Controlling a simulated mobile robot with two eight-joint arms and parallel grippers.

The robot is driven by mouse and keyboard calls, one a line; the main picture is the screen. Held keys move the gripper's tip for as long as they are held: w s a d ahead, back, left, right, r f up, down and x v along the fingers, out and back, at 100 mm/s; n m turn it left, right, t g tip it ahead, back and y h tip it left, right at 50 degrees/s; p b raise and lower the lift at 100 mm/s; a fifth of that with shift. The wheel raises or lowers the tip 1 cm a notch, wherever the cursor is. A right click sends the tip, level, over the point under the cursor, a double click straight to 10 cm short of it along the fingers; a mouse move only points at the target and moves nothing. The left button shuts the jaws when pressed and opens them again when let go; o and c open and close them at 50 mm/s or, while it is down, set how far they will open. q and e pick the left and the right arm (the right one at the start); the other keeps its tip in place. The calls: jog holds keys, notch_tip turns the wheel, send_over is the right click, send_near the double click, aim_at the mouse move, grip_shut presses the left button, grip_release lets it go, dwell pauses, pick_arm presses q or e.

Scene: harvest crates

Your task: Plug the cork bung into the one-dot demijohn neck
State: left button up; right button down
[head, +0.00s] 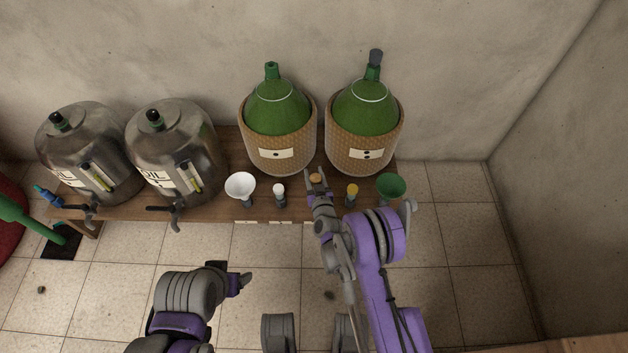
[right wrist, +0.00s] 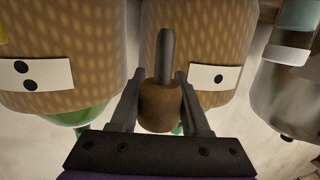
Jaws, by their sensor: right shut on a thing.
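The one-dot demijohn (head: 277,112) is green glass in a wicker jacket, standing upright on the shelf; its label with one dot (right wrist: 219,78) shows in the right wrist view. Its neck (head: 271,70) looks uncapped. My right gripper (head: 316,177) is in front of the jackets, low and right of that neck. It is shut on the cork bung (right wrist: 160,108), a brown plug with a grey stem, held between the two fingers.
Two metal oil cans (head: 178,145) stand at left. Along the shelf's front are a white funnel (head: 240,184), small white-topped and yellow-topped items, and a green funnel (head: 391,186).

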jog(key=shift+r, duration=0.25)
jog(key=shift+r, duration=0.1)
jog(key=shift+r+p, duration=0.9)
jog(key=shift+r, duration=1.75)
